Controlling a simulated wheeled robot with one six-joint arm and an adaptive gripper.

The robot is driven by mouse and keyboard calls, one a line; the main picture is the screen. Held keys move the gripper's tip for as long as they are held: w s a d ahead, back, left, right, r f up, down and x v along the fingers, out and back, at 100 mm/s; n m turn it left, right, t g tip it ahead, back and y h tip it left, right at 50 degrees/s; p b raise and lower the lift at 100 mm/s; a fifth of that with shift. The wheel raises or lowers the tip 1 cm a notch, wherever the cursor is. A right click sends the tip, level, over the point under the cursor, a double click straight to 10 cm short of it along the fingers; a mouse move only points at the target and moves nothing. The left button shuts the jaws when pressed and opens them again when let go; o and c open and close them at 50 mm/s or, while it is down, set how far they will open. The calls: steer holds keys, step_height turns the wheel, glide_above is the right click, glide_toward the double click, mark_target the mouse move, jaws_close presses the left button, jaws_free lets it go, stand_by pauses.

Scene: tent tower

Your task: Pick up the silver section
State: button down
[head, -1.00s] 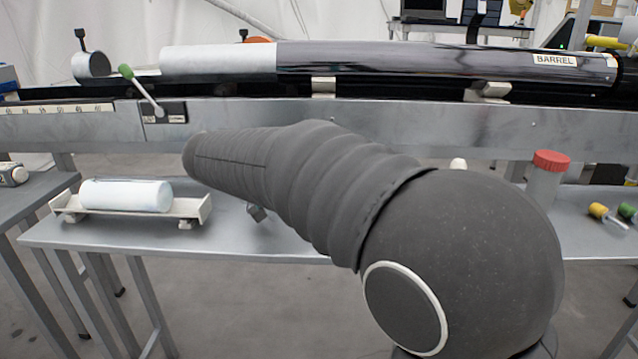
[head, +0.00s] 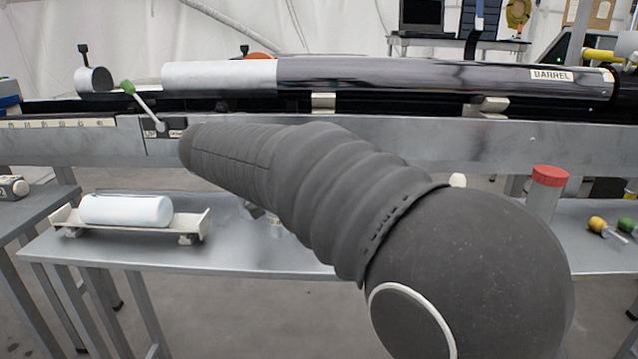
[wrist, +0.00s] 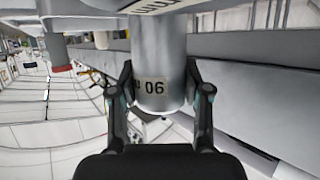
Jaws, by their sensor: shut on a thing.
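The silver section (wrist: 158,60) is a grey metal cylinder with a pale label reading "06", seen in the wrist view. My gripper (wrist: 160,88) is shut on it, with one dark finger on each side near its labelled end.
A long barrel tube (head: 430,75) with a white left part (head: 220,76) lies on a long metal rail (head: 400,130). A white cylinder (head: 125,210) rests in a cradle on the lower table (head: 130,252). A red-capped container (head: 546,190) stands at the right.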

steer(key=s+d+r+p, duration=0.4)
steer(key=s+d+r, duration=0.1)
steer(key=d+r, duration=0.5)
step_height(320, 180, up, 2)
steer(key=shift+d+r+p, duration=0.25)
steer(key=shift+p, duration=0.15)
